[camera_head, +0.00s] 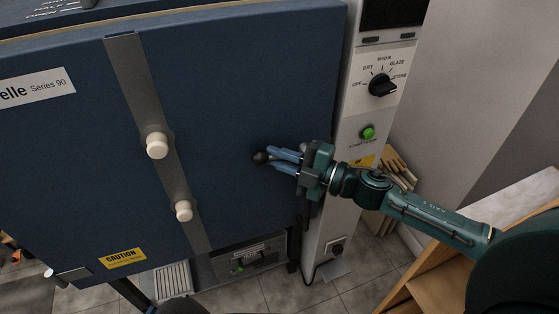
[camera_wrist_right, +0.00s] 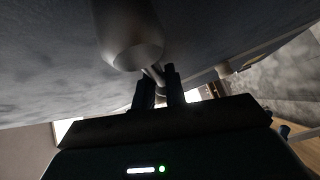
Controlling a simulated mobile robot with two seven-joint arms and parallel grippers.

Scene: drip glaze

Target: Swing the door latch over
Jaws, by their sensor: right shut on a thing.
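The kiln's blue door (camera_head: 237,80) fills the left and middle of the head view. The door latch (camera_head: 260,157) shows as a small dark round knob in front of the right part of the door. My right gripper (camera_head: 274,159) reaches it from the right, with its blue fingers shut on the latch. In the right wrist view, the dark fingers (camera_wrist_right: 158,78) close around a thin rod of the latch (camera_wrist_right: 152,74). The fingers and wrist hide the rest of the latch in the head view. My left gripper is not in view.
A grey strap with two cream knobs (camera_head: 157,145) runs down the door. A control panel (camera_head: 375,75) with a black dial and green button (camera_head: 368,133) stands right of the door. Wooden boards (camera_head: 397,165) lean behind my right wrist.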

